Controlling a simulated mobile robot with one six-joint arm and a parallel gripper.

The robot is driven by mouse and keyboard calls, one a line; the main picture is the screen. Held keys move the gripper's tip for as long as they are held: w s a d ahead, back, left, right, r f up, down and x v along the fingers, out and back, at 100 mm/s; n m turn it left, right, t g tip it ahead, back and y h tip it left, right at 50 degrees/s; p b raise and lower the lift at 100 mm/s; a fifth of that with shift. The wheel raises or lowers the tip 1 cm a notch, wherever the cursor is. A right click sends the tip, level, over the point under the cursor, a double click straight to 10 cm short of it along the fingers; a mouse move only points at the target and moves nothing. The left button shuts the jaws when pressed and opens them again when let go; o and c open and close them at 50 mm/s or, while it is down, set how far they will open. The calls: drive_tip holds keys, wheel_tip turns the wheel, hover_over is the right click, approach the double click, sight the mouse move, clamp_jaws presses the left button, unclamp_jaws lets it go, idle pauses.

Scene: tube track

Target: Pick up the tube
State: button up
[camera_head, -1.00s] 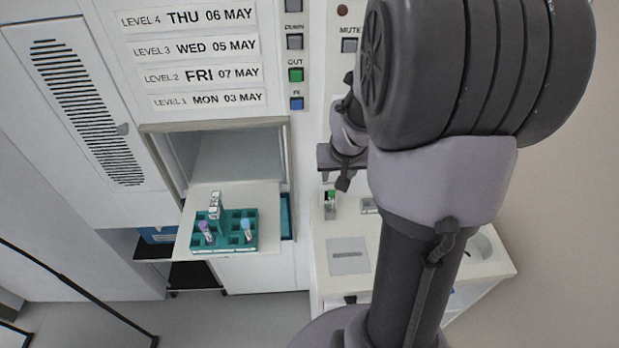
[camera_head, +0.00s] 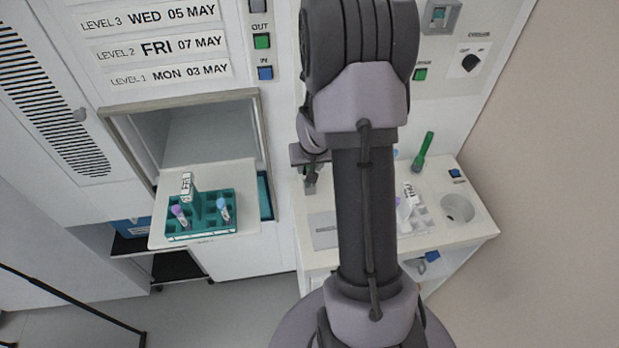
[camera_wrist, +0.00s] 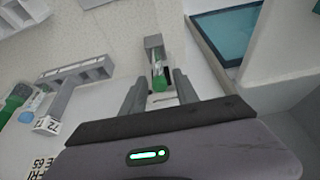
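In the wrist view a green-capped tube (camera_wrist: 159,76) stands in a small grey holder (camera_wrist: 153,42). My gripper (camera_wrist: 158,84) has its two fingers apart, one on each side of the tube, with visible gaps. I cannot tell how deep the fingers reach along it. In the head view my gripper (camera_head: 310,182) is low over the left part of the white counter, and the tube is largely hidden there.
A teal rack (camera_head: 203,232) with purple-capped and blue-capped tubes sits on a pulled-out tray (camera_head: 160,239) at left. On the counter's right are a green upright object (camera_head: 422,152), a white rack (camera_head: 421,222) and a round basin (camera_head: 458,208).

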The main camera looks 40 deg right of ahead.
clamp_jaws()
wheel_tip(320, 180, up, 18)
drive_tip(key=p, duration=0.4)
drive_tip(key=shift+p, duration=0.3)
